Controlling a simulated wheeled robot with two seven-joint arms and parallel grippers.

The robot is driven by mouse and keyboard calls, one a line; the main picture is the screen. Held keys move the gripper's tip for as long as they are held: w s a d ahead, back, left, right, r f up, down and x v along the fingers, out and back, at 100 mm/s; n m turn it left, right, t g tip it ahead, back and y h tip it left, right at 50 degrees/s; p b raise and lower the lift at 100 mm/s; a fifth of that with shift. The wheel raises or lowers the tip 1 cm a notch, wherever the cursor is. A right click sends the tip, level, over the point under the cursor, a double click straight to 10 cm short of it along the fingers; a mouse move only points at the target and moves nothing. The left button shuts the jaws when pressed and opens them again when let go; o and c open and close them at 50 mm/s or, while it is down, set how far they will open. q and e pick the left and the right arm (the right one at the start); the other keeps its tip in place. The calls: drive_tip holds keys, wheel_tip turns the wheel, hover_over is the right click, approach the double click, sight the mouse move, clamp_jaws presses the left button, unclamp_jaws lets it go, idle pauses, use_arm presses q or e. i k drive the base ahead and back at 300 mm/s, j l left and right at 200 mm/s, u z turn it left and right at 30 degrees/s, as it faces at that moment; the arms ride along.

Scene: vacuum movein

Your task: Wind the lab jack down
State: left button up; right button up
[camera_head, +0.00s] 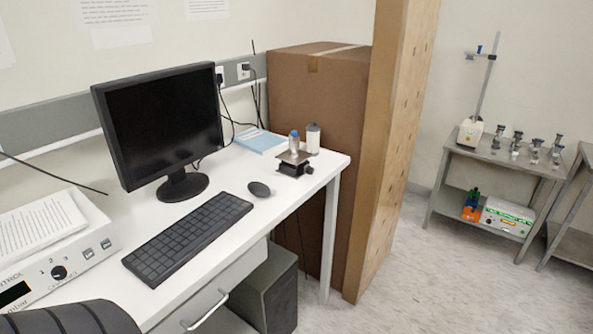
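A small lab jack (294,164) with a dark base and a flat top plate stands on the white desk (230,178), near its far right corner. A small clear bottle with a blue cap (294,142) stands on the plate. How high the jack is raised, and where its knob is, is too small to tell for sure. Neither of my grippers is in view.
A white bottle (313,140) stands just behind the jack, with a blue book (261,141) to its left. A mouse (259,189), keyboard (187,237) and monitor (160,125) are on the desk. A tall cardboard box (315,90) and brown panel (392,150) border the desk's right end.

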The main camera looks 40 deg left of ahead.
sight(309, 169)
drive_tip(key=i+z, duration=0.1)
drive_tip(key=i, duration=2.25)
drive_tip(key=i+l, duration=0.15)
drive_tip(key=i, duration=1.7)
drive_tip(key=i+u, duration=0.1)
drive_tip(key=u, duration=0.35)
drive_tip(key=i+u, duration=0.1)
drive_tip(key=u, duration=0.35)
drive_tip(key=i+u, duration=0.1)
drive_tip(key=u, duration=0.35)
drive_tip(key=l+u, duration=0.1)
drive_tip(key=u, duration=0.35)
drive_tip(key=i, duration=0.05)
